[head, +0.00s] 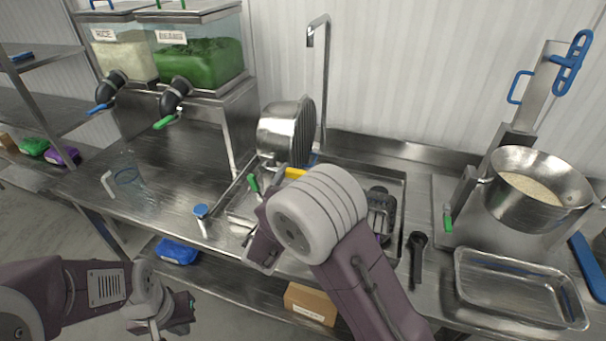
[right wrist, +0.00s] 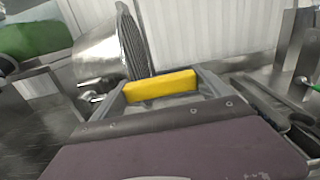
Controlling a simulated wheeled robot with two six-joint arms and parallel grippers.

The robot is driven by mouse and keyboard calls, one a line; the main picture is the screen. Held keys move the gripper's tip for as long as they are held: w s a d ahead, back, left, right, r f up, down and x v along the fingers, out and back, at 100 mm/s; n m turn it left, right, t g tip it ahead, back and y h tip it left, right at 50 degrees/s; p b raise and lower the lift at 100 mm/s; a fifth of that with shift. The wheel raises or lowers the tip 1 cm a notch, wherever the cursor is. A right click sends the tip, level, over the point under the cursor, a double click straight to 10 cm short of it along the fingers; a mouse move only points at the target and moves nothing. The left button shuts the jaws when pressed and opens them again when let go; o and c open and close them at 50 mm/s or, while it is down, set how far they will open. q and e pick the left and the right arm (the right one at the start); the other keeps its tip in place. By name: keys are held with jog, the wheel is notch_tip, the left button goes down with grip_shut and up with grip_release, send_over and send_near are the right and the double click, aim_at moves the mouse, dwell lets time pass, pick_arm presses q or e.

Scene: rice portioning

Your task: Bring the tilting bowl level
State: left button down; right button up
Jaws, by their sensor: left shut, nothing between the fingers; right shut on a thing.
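A shiny steel bowl (head: 280,132) with a ribbed face stands tipped on its side behind the sink. It also shows at the upper left of the right wrist view (right wrist: 98,58). My right gripper (right wrist: 162,88) is shut on a yellow bar (right wrist: 160,84), just in front of the bowl. The bar peeks out behind my right arm in the head view (head: 295,172); I cannot tell whether it joins the bowl. My left gripper (head: 158,326) is shut and empty at the lower left, away from the bowl. A second steel bowl (head: 538,212) holding rice sits about level on a stand at the right.
Two food dispensers (head: 200,50) stand at the back left. A clear jug (head: 127,178) and a blue-topped container (head: 201,212) stand on the counter (head: 165,215). A black utensil (head: 417,255) and an empty steel tray (head: 520,288) lie right of my right arm.

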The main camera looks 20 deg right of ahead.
jog(key=r+n+p, duration=0.3)
jog(key=r+p, duration=0.1)
jog(key=p, duration=0.1)
jog(key=a+r+n+p, duration=0.1)
jog(key=r+n+p, duration=0.1)
jog(key=shift+w+a+n+p, duration=0.1)
jog(key=shift+w+n+p, duration=0.2)
jog(key=shift+w+p, duration=0.1)
jog(key=a+r+n+p, duration=0.1)
jog(key=n+p, duration=0.1)
jog(key=w+a+r+n+p, duration=0.1)
jog(key=n+p, duration=0.1)
jog(key=p, duration=0.1)
jog(key=w+a+r+n+p, duration=0.1)
jog(key=r+n+p, duration=0.1)
jog(key=p, duration=0.1)
jog(key=shift+w+a+r, duration=0.1)
jog(key=shift+w+a, duration=0.1)
jog(key=shift+a, duration=0.05)
jog(key=w+a+n+p, duration=0.1)
jog(key=a+r+n+p, duration=0.1)
jog(key=n, duration=0.1)
jog(key=shift+w+a, duration=0.2)
jog(key=shift+w, duration=0.15)
jog(key=shift+w+a+n+p, duration=0.45)
jog(key=shift+a+n, duration=0.1)
jog(key=shift+n, duration=0.25)
jog(key=shift+w+a+n+p, duration=0.35)
jog(key=shift+a+n, duration=0.2)
jog(key=shift+n, duration=0.25)
